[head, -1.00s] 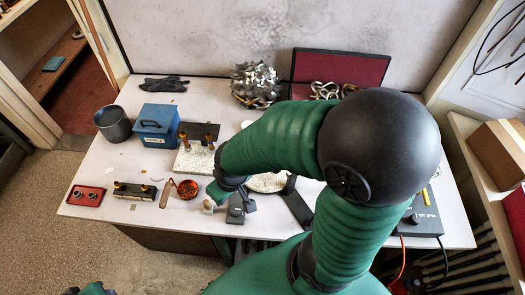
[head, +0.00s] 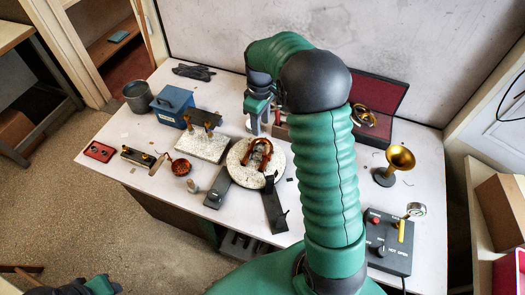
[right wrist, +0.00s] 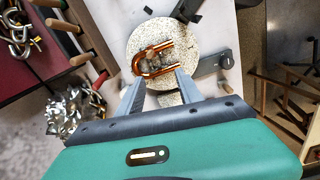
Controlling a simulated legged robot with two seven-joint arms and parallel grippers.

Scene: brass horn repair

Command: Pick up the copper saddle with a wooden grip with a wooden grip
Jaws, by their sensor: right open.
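Several wooden-handled tools (right wrist: 62,25) stand in a row at the left of the right wrist view; I cannot tell which one carries a copper saddle, as their heads are hidden or unclear. In the head view my right arm and gripper mostly cover that spot. My right gripper (head: 265,122) is open and empty, pointing down behind the round speckled plate (head: 240,171). In the right wrist view its fingers (right wrist: 159,96) spread toward that plate, with the handles to their left. A copper U-shaped tube (head: 259,154) lies on the plate. My left gripper (head: 75,288) shows only partly at the bottom left.
A red-lined case (head: 385,100) stands behind my right arm. A brass bell (head: 401,158) and a control box (head: 386,243) are to the right. A tangled metal pile (right wrist: 75,112) lies near the handles.

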